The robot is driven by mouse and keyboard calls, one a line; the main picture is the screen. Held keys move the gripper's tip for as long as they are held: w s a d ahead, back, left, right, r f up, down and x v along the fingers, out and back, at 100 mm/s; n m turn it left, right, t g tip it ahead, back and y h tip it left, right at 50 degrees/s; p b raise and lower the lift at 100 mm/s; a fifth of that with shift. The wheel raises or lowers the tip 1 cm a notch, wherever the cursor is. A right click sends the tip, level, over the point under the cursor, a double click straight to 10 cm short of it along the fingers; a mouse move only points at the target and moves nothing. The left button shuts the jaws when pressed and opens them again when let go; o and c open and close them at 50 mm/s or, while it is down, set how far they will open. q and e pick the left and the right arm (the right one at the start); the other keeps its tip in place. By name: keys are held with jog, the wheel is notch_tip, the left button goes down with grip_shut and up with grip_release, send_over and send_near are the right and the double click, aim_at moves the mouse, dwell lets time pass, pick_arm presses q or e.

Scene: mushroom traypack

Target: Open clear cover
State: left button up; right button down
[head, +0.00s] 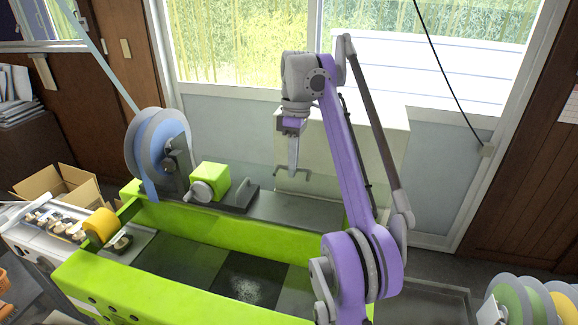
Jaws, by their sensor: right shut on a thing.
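The clear cover (313,152) is a pale, see-through panel standing behind the green machine, in front of the window. A thin handle (305,172) shows on its front. My right gripper (293,172), on the purple arm coming up from the lower right, points down at this handle. Its fingers are shut on the handle. My purple arm hides part of the cover's middle. My left gripper is not in view.
The green machine frame (135,290) with a dark belt (190,255) fills the lower middle. A blue film reel (158,140) and a green motor block (210,178) stand at its back left. Mushroom packs (62,222) lie on the left conveyor. Coloured reels (520,300) stand at lower right.

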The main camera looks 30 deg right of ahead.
jog(key=shift+d, duration=0.1)
dwell(0.3)
jog(key=c, duration=0.9)
grip_release()
jog(key=shift+d, duration=0.1)
jog(key=shift+a, duration=0.2)
